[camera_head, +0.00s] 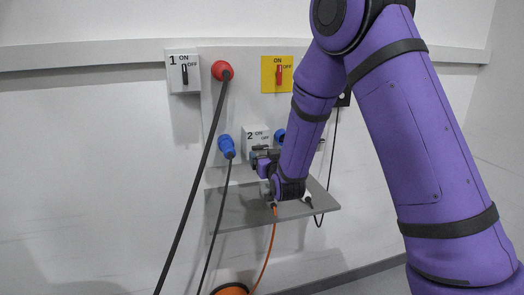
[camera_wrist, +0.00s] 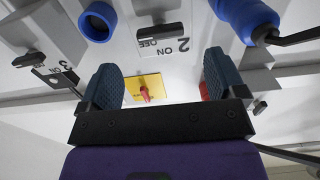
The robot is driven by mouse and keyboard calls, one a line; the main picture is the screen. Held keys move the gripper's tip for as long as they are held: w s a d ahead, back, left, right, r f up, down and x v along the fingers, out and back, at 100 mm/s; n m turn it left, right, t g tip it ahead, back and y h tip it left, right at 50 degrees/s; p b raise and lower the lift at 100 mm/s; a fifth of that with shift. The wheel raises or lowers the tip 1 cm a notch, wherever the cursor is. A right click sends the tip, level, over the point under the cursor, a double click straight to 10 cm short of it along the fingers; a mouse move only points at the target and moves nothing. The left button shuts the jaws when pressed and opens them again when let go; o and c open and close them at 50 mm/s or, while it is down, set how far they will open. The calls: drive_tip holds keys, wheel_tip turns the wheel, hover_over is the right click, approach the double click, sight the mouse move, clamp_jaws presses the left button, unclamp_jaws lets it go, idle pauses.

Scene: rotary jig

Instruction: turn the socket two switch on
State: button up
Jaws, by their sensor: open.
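The socket two switch box, a pale box marked 2 with ON and OFF, is in the middle of the panel (camera_head: 255,133). It also shows upside down at the top of the wrist view (camera_wrist: 165,38). A dark part lies by its OFF mark, but the switch's position is unclear. In the head view my gripper (camera_head: 262,158) is in front of the lower part of this box and hides its switch. In the wrist view my gripper (camera_wrist: 160,82) is open, its two blue-grey fingers wide apart with nothing between them.
A blue plug (camera_head: 227,146) with a black cable is left of box 2. A blue socket (camera_wrist: 97,22) is on its other side. Above are switch box 1 (camera_head: 183,74), a red plug (camera_head: 222,71) and a yellow plate with a red switch (camera_head: 277,72). A grey shelf (camera_head: 235,216) juts out below.

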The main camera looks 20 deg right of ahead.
sight(261, 148)
drive_tip(key=shift+w, duration=3.15)
drive_tip(key=c, duration=0.9)
